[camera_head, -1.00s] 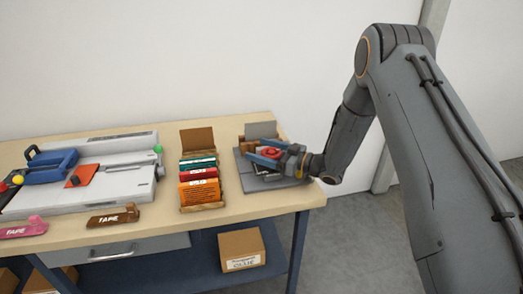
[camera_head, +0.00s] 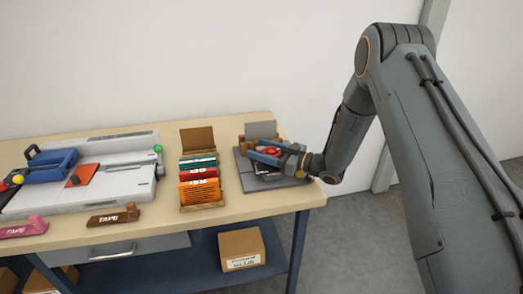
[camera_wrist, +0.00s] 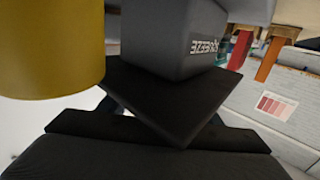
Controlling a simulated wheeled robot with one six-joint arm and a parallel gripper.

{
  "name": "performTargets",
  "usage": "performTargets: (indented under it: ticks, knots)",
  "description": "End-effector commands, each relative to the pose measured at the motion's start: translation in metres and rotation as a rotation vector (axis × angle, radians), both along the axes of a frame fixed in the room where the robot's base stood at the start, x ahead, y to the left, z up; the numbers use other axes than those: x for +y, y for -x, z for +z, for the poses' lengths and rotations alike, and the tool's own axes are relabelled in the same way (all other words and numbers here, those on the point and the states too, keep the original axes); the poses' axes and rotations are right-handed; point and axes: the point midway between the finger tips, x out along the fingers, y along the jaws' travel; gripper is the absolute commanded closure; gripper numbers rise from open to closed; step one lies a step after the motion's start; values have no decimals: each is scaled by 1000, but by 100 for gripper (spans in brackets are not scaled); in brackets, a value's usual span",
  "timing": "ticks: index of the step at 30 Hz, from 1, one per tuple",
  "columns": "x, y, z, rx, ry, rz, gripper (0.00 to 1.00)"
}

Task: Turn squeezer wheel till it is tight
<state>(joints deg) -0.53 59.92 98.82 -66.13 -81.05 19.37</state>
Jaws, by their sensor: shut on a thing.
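The squeezer (camera_head: 246,174) is a grey-based device at the right end of the workbench. Its red wheel (camera_head: 271,151) shows between the blue fingers of my gripper (camera_head: 264,150). My gripper reaches in from the right and is shut on the wheel; the fingers hide part of it. In the wrist view, a grey block with white lettering (camera_wrist: 170,38) stands close above the dark finger parts. A yellow cylinder (camera_wrist: 50,45) fills the upper left of that view. The wheel itself cannot be made out there.
A rack of coloured packets (camera_head: 199,190) stands just left of the squeezer. Farther left are a white cutting board (camera_head: 125,175) with a blue handled part, and brown (camera_head: 112,218) and pink (camera_head: 24,229) tape holders. A cardboard box (camera_head: 241,248) sits on the lower shelf.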

Motion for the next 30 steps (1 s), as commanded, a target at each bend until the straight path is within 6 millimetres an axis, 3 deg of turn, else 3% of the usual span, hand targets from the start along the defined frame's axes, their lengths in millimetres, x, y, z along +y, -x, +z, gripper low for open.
performTargets:
  ticks: [14,15,17,26,30]
  knots:
    - [0,0,0,0,0,-1,65]
    - [0,0,0,0,0,-1,36]
    - [0,0,0,0,0,-1,26]
    - [-1,0,0,0,0,-1,24]
    - [-12,4,-1,0,0,-3,24]
